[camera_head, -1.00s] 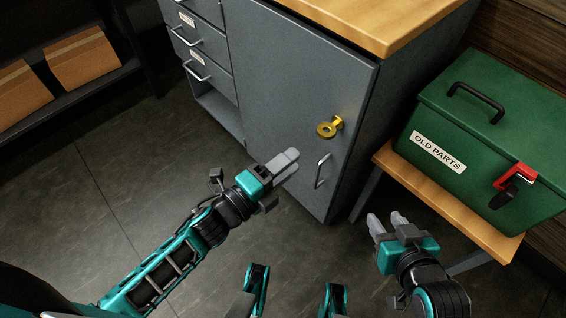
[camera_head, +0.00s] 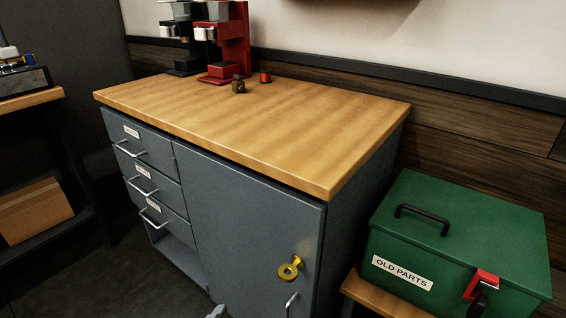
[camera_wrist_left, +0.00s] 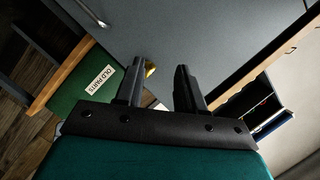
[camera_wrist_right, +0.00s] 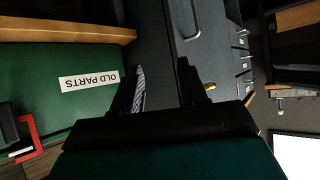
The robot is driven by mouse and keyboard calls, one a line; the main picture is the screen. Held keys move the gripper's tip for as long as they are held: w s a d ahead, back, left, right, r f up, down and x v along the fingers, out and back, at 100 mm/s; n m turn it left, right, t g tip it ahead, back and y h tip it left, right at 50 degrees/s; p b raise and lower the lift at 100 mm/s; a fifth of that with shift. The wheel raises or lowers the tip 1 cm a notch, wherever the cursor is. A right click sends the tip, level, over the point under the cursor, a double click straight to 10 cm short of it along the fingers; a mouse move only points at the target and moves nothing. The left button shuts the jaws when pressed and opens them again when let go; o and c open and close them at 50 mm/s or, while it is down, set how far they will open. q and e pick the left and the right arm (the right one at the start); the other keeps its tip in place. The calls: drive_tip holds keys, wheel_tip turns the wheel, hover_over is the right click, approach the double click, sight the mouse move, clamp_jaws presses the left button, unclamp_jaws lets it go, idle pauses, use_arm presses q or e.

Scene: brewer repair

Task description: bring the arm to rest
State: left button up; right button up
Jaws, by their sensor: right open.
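My left gripper (camera_wrist_left: 161,68) is open and empty in the left wrist view, its two dark fingers apart in front of the grey cabinet door (camera_wrist_left: 205,30). Only a grey tip of what looks like it shows at the bottom edge of the head view. My right gripper (camera_wrist_right: 161,66) is open and empty in the right wrist view, with the green box (camera_wrist_right: 50,95) to the left of its fingers. The right arm is out of the head view.
A grey cabinet (camera_head: 245,220) with a wooden top (camera_head: 250,125) and a gold key-like piece (camera_head: 290,269) in its door stands ahead. A black machine (camera_head: 183,40) and a red machine (camera_head: 236,40) stand on top. A green OLD PARTS box (camera_head: 460,235) sits on a low bench (camera_head: 372,300) at right.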

use_arm(q)
drive_tip(key=s+a+f+n+g+y, duration=0.3)
drive_tip(key=s+n+g, duration=0.15)
drive_tip(key=n, duration=0.65)
drive_tip(key=s+a+r+n+p, duration=0.1)
drive_tip(key=s+a+r+p, duration=0.2)
drive_tip(key=r+p, duration=0.7)
drive_tip(key=p, duration=0.4)
drive_tip(key=shift+y, duration=0.3)
use_arm(e)
drive_tip(key=s+d+r, duration=0.1)
drive_tip(key=d+r, duration=0.2)
drive_tip(key=r, duration=0.7)
drive_tip(key=shift+s+h, duration=0.2)
drive_tip(key=shift+h, duration=0.2)
use_arm(q)
drive_tip(key=shift+t, duration=0.25)
use_arm(e)
drive_tip(key=shift+a, duration=0.1)
use_arm(q)
drive_tip(key=shift+a, duration=0.1)
use_arm(e)
drive_tip(key=shift+s, duration=0.1)
drive_tip(key=shift+c, duration=1.1)
